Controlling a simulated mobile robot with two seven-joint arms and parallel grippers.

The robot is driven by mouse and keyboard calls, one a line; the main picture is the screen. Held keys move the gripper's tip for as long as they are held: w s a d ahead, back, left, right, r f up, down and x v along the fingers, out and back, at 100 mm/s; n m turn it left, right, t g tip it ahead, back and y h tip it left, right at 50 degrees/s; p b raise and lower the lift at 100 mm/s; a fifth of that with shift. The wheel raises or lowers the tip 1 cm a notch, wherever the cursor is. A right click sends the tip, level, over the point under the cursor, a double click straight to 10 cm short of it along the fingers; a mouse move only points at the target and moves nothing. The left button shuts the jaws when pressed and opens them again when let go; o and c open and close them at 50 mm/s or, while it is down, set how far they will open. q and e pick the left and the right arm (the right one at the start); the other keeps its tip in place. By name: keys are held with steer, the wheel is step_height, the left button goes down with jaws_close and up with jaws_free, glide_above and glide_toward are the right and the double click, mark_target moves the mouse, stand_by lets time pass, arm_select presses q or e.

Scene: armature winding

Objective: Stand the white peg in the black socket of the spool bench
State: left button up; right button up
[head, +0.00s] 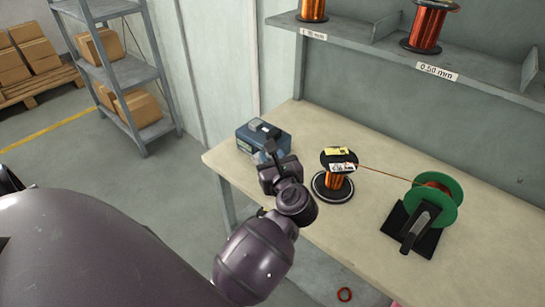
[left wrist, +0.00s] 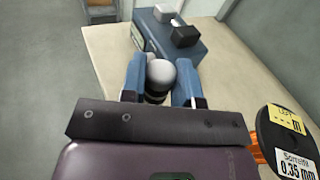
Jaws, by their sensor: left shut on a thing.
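My left gripper (head: 272,155) is above the bench's left part, between the blue box (head: 256,142) and the wound spool (head: 334,180). In the left wrist view its blue fingers (left wrist: 160,80) are shut on the white peg (left wrist: 161,72). The peg's rounded white end shows between the fingers, with a dark band and a pale strip below it. The rest of the peg is hidden by the gripper. In the head view the peg cannot be made out. I cannot clearly pick out the black socket in either view. My right gripper is not in view.
The spool bench (head: 365,250) also holds a green wire reel (head: 445,200) on a black stand, with copper wire running to the spool. A shelf (head: 370,38) with copper spools is above the back. The bench's middle front is bare.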

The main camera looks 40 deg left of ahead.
arm_select(q)
steer(key=shift+f+b, duration=0.55)
steer(key=shift+f, duration=0.4)
steer(key=shift+f+b, duration=0.4)
steer(key=shift+f, duration=0.3)
steer(key=shift+f, duration=0.1)
steer(key=shift+f, duration=0.1)
steer(key=shift+f+b, duration=0.35)
steer(key=shift+b, duration=0.05)
stand_by(0.6)
steer(key=shift+f+b, duration=0.3)
steer(key=shift+f, duration=0.2)
